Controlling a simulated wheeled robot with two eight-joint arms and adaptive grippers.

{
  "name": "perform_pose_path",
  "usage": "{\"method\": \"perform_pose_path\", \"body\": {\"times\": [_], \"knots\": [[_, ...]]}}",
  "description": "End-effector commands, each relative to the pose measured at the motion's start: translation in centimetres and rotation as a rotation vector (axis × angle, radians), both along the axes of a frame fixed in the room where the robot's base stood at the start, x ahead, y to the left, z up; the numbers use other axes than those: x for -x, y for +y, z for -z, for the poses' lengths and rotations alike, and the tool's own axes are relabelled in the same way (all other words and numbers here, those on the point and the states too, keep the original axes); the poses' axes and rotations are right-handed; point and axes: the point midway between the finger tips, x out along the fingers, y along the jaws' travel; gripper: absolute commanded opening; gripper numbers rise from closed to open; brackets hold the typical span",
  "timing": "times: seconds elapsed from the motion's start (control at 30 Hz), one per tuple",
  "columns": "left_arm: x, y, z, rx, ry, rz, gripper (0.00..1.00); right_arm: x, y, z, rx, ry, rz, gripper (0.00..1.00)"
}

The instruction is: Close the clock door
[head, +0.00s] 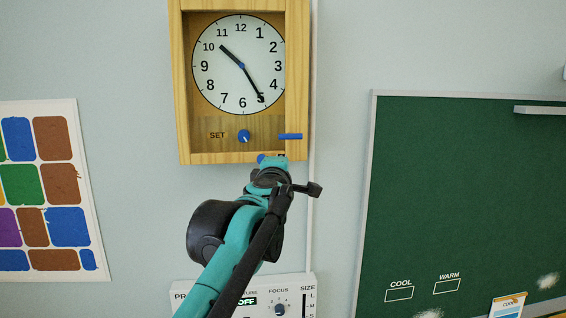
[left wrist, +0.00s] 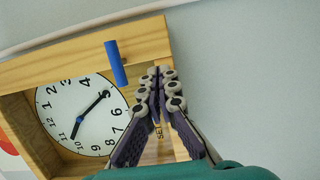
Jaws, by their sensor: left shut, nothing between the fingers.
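A wooden wall clock (head: 188,90) hangs at top centre in the head view, with a white dial and a SET knob (head: 244,136). A blue handle (head: 290,136) sits on its right side; it also shows in the left wrist view (left wrist: 115,62). I cannot tell whether the clock door is fully closed or slightly ajar. My left gripper (head: 275,161) is at the clock's lower right edge, just below the handle. In the left wrist view the gripper's fingers (left wrist: 166,85) are shut and empty, overlapping the case's lower edge; contact is unclear. My right gripper is not in view.
A green chalkboard (head: 460,190) is on the wall at right. A colour chart (head: 50,190) hangs at left. A white control panel (head: 302,290) with knobs is below the clock, partly behind my arm. The wall beside the clock is clear.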

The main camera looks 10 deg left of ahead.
Motion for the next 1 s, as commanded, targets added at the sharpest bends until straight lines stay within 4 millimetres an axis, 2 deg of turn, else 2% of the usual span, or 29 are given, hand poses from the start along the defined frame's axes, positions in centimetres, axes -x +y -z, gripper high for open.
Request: {"method": "perform_pose_path", "body": {"times": [0.5, 0.67, 0.73, 0.87, 0.97, 1.0], "knots": [[4.0, -7.4, 0.2, 0.000, 0.000, 0.005, 0.00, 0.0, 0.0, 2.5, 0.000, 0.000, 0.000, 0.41], [4.7, -8.5, 0.2, -0.002, -0.001, 0.003, 0.00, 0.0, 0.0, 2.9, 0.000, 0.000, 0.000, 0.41], [5.0, -8.7, 0.8, -0.017, -0.007, 0.012, 0.00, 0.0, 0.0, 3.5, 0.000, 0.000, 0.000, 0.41], [5.7, -8.7, 4.6, -0.113, -0.041, 0.074, 0.00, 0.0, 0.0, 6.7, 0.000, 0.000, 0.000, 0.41], [6.9, -8.9, 10.1, -0.250, -0.069, 0.160, 0.00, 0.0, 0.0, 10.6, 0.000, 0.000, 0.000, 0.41], [7.6, -9.1, 12.8, -0.316, -0.074, 0.199, 0.00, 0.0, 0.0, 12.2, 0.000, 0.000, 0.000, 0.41]]}}
